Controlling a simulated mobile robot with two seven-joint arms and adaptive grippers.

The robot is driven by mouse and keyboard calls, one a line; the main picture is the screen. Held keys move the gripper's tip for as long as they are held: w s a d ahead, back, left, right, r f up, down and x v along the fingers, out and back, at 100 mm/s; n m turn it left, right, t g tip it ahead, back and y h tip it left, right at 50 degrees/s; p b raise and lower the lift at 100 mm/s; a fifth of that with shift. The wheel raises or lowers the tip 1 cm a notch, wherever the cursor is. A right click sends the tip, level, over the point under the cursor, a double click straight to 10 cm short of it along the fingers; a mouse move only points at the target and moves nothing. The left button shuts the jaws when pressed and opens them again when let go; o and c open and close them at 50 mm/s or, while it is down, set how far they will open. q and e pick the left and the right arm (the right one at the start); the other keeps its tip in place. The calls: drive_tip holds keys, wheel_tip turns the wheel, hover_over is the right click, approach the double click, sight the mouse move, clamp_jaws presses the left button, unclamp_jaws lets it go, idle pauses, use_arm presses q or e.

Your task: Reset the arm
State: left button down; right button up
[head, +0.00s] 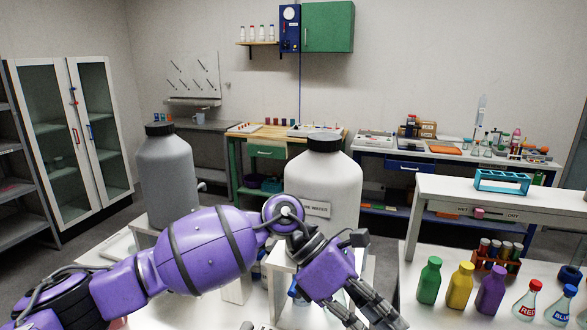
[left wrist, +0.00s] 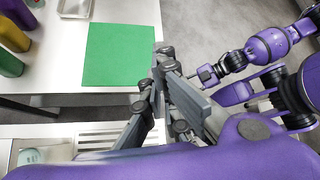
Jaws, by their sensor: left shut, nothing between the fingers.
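My left arm comes in from the left across the lower part of the head view. Its purple links pass in front of a large white bottle (head: 322,180). My left gripper (head: 385,315) hangs at the bottom, pointing down and to the right, left of the coloured bottles. In the left wrist view the left gripper (left wrist: 158,75) is shut and empty, beside the right edge of a green mat (left wrist: 120,55). Purple links of mine show at the right of that view.
Green (head: 429,281), yellow (head: 460,287) and purple (head: 491,290) bottles stand on the right table near a test tube rack (head: 497,258) and two flasks. A grey bottle (head: 166,180) stands at left. Open floor shows in the left wrist view.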

use_arm(q)
drive_tip(key=s+d+n+g+h, duration=0.1)
drive_tip(key=s+d+n+h, duration=0.3)
drive_tip(key=h, duration=0.2)
drive_tip(key=w+a+f+n+t+h, duration=0.2)
drive_tip(key=w+a+n+t, duration=0.2)
drive_tip(key=n+t, duration=0.65)
drive_tip(key=w+a+f+n+t+h, duration=0.3)
drive_tip(key=n+t, duration=0.4)
drive_tip(key=n, duration=0.6)
drive_tip(key=a+f+n+t+y+p, duration=0.1)
drive_tip(key=a+f+n+t+y, duration=0.5)
drive_tip(key=a+f+n+y, duration=0.7)
drive_tip(key=s+a+f+n+g+y, duration=0.2)
drive_tip(key=s+a+f+n, duration=0.2)
drive_tip(key=s+a+f, duration=0.2)
drive_tip(key=s+a+f+n+g+y, duration=0.2)
drive_tip(key=s+a+f+n, duration=0.3)
drive_tip(key=s+f, duration=0.3)
drive_tip(key=s+a+f+n+g+y, duration=0.2)
drive_tip(key=s+a+f+n+g, duration=0.2)
drive_tip(key=s, duration=0.7)
wheel_tip(320, 180, down, 3)
drive_tip(key=a+n, duration=0.1)
drive_tip(key=a, duration=0.1)
drive_tip(key=shift+s+a+f, duration=0.15)
drive_tip(key=shift+s+a, duration=0.15)
